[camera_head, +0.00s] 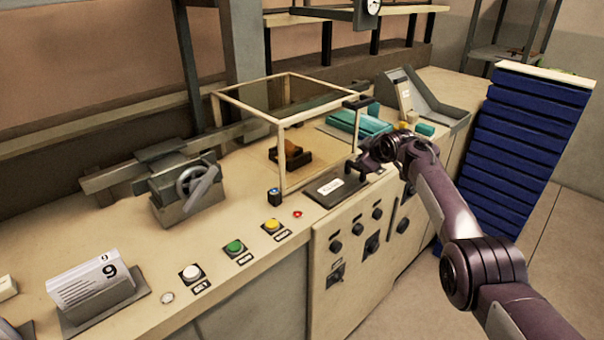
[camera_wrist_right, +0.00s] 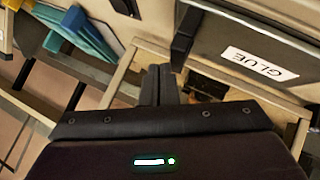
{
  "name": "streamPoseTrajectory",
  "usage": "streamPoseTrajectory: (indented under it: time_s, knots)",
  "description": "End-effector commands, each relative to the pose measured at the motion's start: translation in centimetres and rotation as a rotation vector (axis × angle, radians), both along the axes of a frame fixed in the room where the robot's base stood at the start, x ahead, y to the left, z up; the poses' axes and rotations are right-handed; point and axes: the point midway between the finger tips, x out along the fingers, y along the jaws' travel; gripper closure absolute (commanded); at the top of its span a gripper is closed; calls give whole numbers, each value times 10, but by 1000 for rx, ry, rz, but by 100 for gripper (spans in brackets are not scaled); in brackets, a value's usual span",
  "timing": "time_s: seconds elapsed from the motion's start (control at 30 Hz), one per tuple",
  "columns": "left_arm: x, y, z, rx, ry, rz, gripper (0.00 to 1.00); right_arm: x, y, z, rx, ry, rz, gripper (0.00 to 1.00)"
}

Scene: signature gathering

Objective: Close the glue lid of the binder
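The binder's glue lid (camera_head: 338,186) is a dark flat plate with a white label, on the bench in front of the clear-sided cover. It lies flat or nearly flat; I cannot tell whether it is fully down. In the right wrist view the lid (camera_wrist_right: 225,45) shows its "GLUE" label, with a black block-like part (camera_wrist_right: 187,38) along its edge. My right gripper (camera_head: 364,166) is just beyond the lid's right end. Its fingertips (camera_wrist_right: 160,72) are together, with nothing visible between them, close to the black part. My left gripper is out of view.
Teal blocks (camera_head: 352,124) lie behind my right gripper. A blue stack (camera_head: 515,150) stands at the right.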

Motion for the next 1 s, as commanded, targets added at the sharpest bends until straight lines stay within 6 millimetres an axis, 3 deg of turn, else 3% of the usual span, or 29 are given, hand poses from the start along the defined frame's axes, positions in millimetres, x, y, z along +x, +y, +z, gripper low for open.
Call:
streamPoseTrajectory:
  time_s: [0.6, 0.77, 0.97, 1.0]
  knots:
    - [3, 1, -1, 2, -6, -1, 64, -2, -1, -7, -3, 9, -2, 100]
    - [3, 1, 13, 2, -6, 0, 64, -2, 0, 9, -3, 6, -2, 100]
    - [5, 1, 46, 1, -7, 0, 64, -2, 3, 50, -3, -2, -3, 100]
    - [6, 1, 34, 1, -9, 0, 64, -5, -1, 41, -2, -1, -3, 100]
